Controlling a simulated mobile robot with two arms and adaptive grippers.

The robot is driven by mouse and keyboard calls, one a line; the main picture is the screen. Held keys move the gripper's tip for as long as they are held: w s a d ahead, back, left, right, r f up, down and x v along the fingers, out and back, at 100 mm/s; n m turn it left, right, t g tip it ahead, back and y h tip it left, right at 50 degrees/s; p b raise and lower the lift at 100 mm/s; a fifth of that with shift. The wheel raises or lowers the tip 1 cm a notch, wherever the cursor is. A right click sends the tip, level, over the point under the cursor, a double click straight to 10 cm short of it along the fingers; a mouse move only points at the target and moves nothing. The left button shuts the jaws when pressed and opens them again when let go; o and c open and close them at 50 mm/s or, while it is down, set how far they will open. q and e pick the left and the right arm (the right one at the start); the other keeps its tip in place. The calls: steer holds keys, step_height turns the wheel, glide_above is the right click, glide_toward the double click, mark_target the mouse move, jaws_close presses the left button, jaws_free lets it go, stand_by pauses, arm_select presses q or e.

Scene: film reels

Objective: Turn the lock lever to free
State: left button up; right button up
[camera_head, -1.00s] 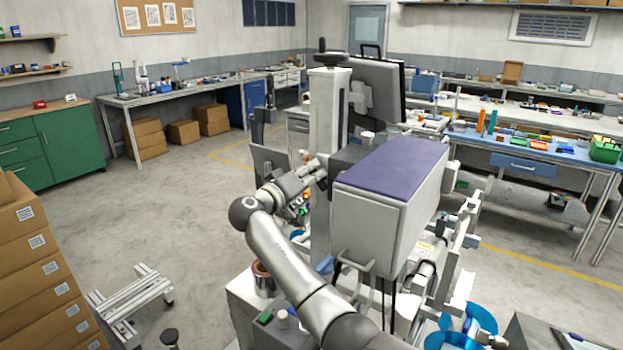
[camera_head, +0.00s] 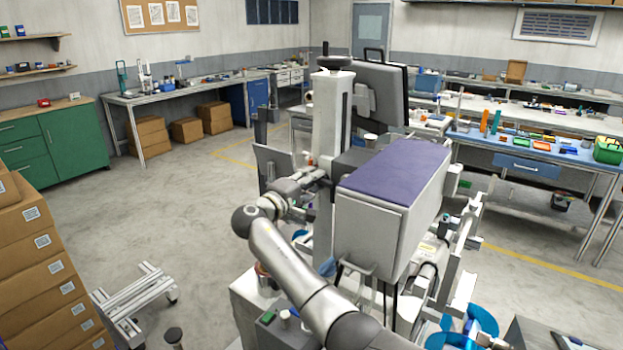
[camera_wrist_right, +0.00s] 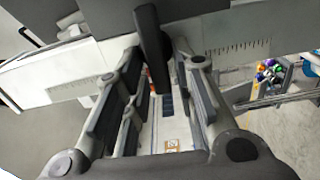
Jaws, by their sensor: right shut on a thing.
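A dark lever (camera_wrist_right: 152,45), which I take to be the lock lever, stands between the fingers of my right gripper (camera_wrist_right: 160,75) in the right wrist view. The fingers lie on either side of it, and the gripper is shut on it. In the head view my right gripper (camera_head: 318,180) is at the pale upright column (camera_head: 331,115) of the machine, left of its grey box with a purple top. The lever cannot be made out there. My left gripper is not in view.
The grey box (camera_head: 372,230) with the purple top stands close to the right of my gripper. A dark monitor (camera_head: 383,98) is behind the column. Blue round parts (camera_head: 482,320) lie low at the right.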

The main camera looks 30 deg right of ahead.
steer(key=shift+f+n, duration=0.1)
steer(key=shift+n, duration=0.2)
steer(key=o, duration=0.8)
steer(key=shift+c, duration=0.2)
steer(key=v, duration=1.2)
